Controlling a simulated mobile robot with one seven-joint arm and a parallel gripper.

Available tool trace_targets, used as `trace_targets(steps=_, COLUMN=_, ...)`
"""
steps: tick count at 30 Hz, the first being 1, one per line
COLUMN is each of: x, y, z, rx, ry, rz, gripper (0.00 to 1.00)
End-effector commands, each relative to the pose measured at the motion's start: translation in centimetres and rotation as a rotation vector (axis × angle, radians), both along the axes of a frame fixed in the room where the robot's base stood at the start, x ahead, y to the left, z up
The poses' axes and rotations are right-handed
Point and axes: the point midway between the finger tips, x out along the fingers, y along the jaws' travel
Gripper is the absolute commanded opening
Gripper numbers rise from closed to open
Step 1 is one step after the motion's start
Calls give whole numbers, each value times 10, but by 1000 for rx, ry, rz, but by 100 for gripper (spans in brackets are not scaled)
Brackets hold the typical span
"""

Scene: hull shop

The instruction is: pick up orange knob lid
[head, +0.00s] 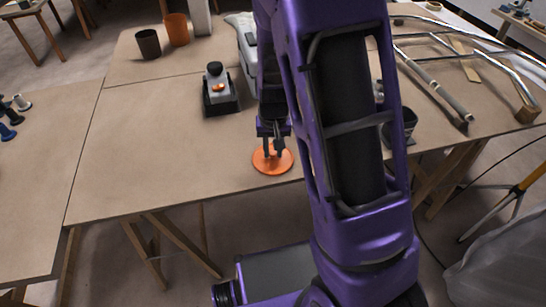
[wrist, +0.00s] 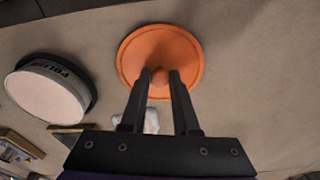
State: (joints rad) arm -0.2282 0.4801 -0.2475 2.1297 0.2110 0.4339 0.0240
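The orange knob lid (head: 261,166) lies flat on the brown table top, near its front edge, in the head view. In the wrist view the lid (wrist: 190,57) is a round orange disc with a small knob in its middle. My gripper (head: 273,154) points down over it. In the wrist view my gripper's two fingers (wrist: 160,78) stand on either side of the knob, which fills the gap between them. The gripper appears shut on the knob. The lid appears to rest on the table, and part of the knob is hidden by the fingers.
A dark container (head: 402,127) stands right of my arm. A black-and-grey device with an orange spot (head: 219,88) stands left. A labelled round container (wrist: 48,95) shows in the wrist view. The table's left front is clear.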

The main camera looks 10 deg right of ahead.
Motion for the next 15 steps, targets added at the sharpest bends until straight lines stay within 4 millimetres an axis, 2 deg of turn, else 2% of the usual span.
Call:
trace_targets(steps=1, x=0, y=0, z=0, rx=0, ry=0, rz=0, gripper=8)
trace_targets(steps=3, x=0, y=0, z=0, rx=0, ry=0, rz=0, gripper=0)
trace_targets(steps=12, x=0, y=0, z=1, rx=0, ry=0, rz=0, gripper=0)
trace_targets(steps=15, x=0, y=0, z=6, rx=1, ry=-1, rz=0, gripper=0)
